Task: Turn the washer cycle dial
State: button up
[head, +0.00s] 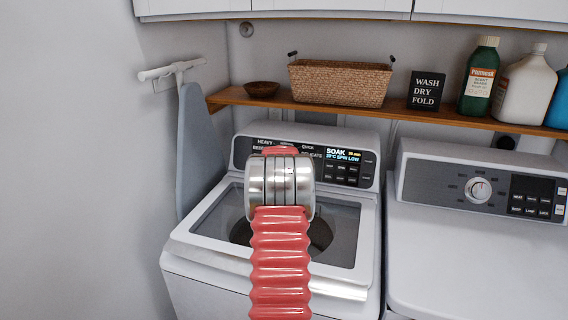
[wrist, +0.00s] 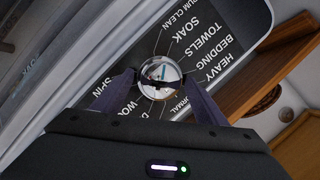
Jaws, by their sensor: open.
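The washer (head: 185,245) stands at the left in the head view. Its control panel (head: 368,152) is at the back, with a lit display (head: 344,155) that reads SOAK. My arm hides the washer dial there. In the wrist view the round, shiny dial (wrist: 160,77) sits on the dark panel, ringed by cycle labels such as SOAK, TOWELS and BEDDING. My gripper (wrist: 159,80) is open, with one finger on each side of the dial. I cannot tell whether the fingers touch it.
The dryer (head: 470,265) with its own dial (head: 478,189) stands at the right. A wooden shelf (head: 240,99) above holds a basket (head: 340,83), bowl (head: 262,89), sign (head: 426,90) and bottles (head: 480,75). An ironing board (head: 198,145) hangs at the left wall.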

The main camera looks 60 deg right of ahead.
jog(key=v, duration=1.3)
jog(key=shift+a, duration=0.35)
jog(key=shift+o, duration=0.2)
jog(key=shift+s, duration=0.1)
jog(key=f+n+h, duration=0.1)
jog(key=n, duration=0.5)
jog(key=s+f+n+t+h, duration=0.1)
jog(key=f+n, duration=0.1)
jog(key=n, duration=0.4)
jog(key=f+n+t+h, duration=0.1)
jog(key=f+n, duration=0.1)
jog(key=n, duration=0.4)
jog(key=shift+s+d+f, duration=0.1)
jog(key=shift+s+d, duration=0.15)
jog(key=shift+s, duration=0.1)
jog(key=n, duration=0.1)
jog(key=n+t, duration=0.1)
jog(key=shift+w+a+f+n, duration=0.15)
jog(key=shift+a+f+n, duration=0.05)
jog(key=shift+a+n, duration=0.2)
